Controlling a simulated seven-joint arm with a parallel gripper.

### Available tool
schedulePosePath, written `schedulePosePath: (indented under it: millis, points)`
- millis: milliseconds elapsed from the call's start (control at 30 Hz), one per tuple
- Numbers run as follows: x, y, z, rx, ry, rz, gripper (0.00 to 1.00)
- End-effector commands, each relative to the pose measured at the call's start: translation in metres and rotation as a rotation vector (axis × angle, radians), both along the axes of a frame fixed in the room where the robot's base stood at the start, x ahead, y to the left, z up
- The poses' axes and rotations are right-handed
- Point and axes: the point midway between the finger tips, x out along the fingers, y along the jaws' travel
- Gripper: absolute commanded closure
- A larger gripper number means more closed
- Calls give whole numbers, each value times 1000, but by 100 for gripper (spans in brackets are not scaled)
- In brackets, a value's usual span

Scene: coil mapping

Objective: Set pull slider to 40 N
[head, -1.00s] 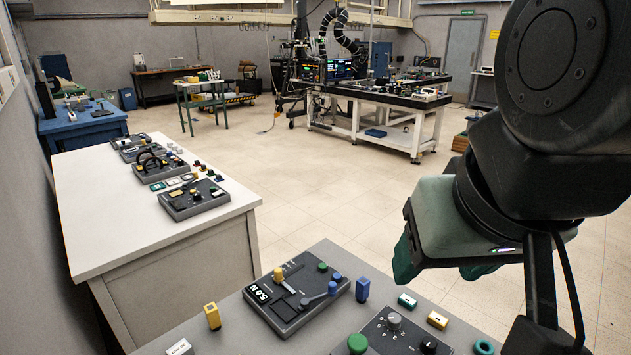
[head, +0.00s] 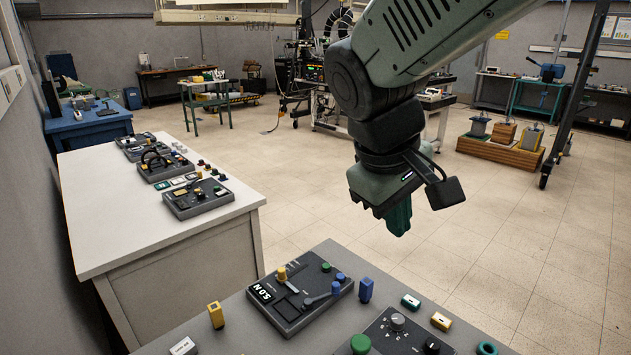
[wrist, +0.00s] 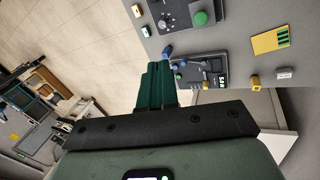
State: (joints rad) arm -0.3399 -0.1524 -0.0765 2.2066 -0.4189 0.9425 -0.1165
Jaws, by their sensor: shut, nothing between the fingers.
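The dark control panel (head: 287,320) lies on the near grey bench. Its display (head: 262,291) appears to read 5.0 N. A yellow knob (head: 282,274) stands by a slot, and a lever with a blue knob (head: 336,288) lies across the front; I cannot tell for certain which is the pull slider. A green button (head: 326,267) is at the back. My gripper (head: 398,222) is shut and empty, in the air right of and above the panel, touching nothing. In the wrist view its green fingers (wrist: 158,75) are together, with the panel (wrist: 205,67) beyond them.
A blue block (head: 366,289) stands just right of the panel and a yellow block (head: 216,315) left of it. A second panel (head: 378,340) with a dial and green knob is at the front right. A white table (head: 90,210) with more devices stands at the left.

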Motion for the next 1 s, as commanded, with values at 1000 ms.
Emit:
schedulePosePath:
  millis: [1000]
  points:
    - [168,228,-264,-1199,305,1188,100]
